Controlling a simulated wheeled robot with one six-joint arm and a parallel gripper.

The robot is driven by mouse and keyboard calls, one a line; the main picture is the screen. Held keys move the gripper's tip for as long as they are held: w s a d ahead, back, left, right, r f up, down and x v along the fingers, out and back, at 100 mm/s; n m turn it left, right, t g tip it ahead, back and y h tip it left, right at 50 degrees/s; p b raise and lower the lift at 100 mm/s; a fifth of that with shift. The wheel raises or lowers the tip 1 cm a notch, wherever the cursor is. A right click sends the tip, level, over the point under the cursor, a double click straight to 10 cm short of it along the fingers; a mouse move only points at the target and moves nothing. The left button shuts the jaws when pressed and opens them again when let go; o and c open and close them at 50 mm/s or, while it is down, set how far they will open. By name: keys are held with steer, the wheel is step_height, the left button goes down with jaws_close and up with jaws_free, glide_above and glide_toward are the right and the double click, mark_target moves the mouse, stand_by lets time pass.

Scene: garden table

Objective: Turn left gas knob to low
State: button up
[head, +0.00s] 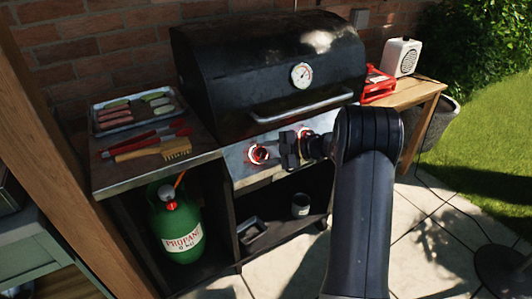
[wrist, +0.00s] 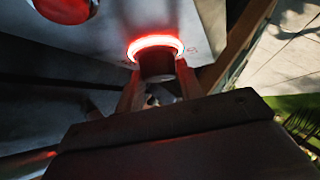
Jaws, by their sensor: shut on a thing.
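The left gas knob (head: 258,154) is on the grill's front panel, with a red glowing ring around it. My gripper (head: 274,152) reaches it from the right side of the head view. In the wrist view the dark knob (wrist: 157,66) stands between the two fingers of my gripper (wrist: 157,88), which is shut on it. The red ring (wrist: 155,42) glows behind the knob. The knob's pointer and setting cannot be read.
The black grill (head: 230,70) has a shut lid, and its handle (head: 300,105) runs above the panel. A tray of food (head: 127,122), tongs and a brush (head: 165,150) lie on the left shelf. A green propane tank (head: 178,225) stands below. Open patio lies in front.

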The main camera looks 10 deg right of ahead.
steer(key=o, duration=1)
steer(key=v, duration=1)
steer(key=shift+s+d+r, duration=0.1)
steer(key=shift+s+d, duration=0.1)
steer(key=shift+d, duration=0.15)
steer(key=shift+a, duration=0.1)
steer(key=x, duration=1.1)
steer(key=shift+t+b, duration=0.3)
steer(key=shift+b, duration=0.05)
steer(key=shift+m, duration=0.3)
steer(key=shift+r, duration=0.1)
